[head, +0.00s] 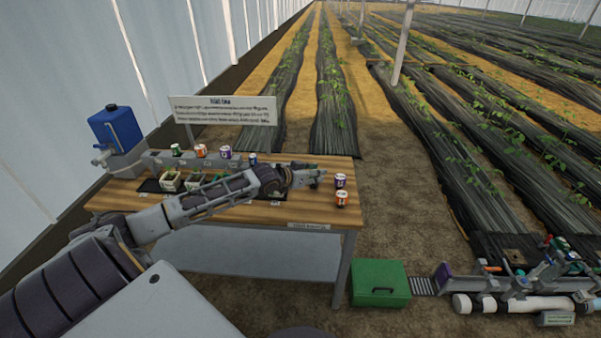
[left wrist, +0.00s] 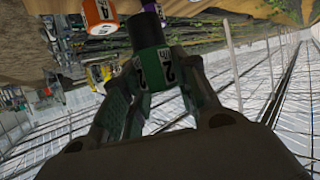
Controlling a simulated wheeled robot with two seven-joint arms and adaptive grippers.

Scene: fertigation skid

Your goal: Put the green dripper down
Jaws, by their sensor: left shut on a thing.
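My left gripper (head: 314,178) reaches over the wooden table (head: 230,211) toward its right end. In the left wrist view, the left gripper (left wrist: 153,78) is shut on the green dripper (left wrist: 152,66), which has a dark top and a white label marked 2. In the head view the green dripper is too small and covered to make out clearly. A purple-labelled dripper (head: 341,180) and an orange-labelled dripper (head: 341,199) stand at the table's right edge, just right of the gripper. The orange one also shows in the left wrist view (left wrist: 99,12). My right gripper is out of view.
A grey rack (head: 158,158) at the table's back holds several coloured drippers. Small open containers (head: 171,181) sit on a black mat, partly behind my arm. A blue jug (head: 116,128) stands at the left. A green box (head: 380,283) and pipework (head: 520,303) lie right of the table.

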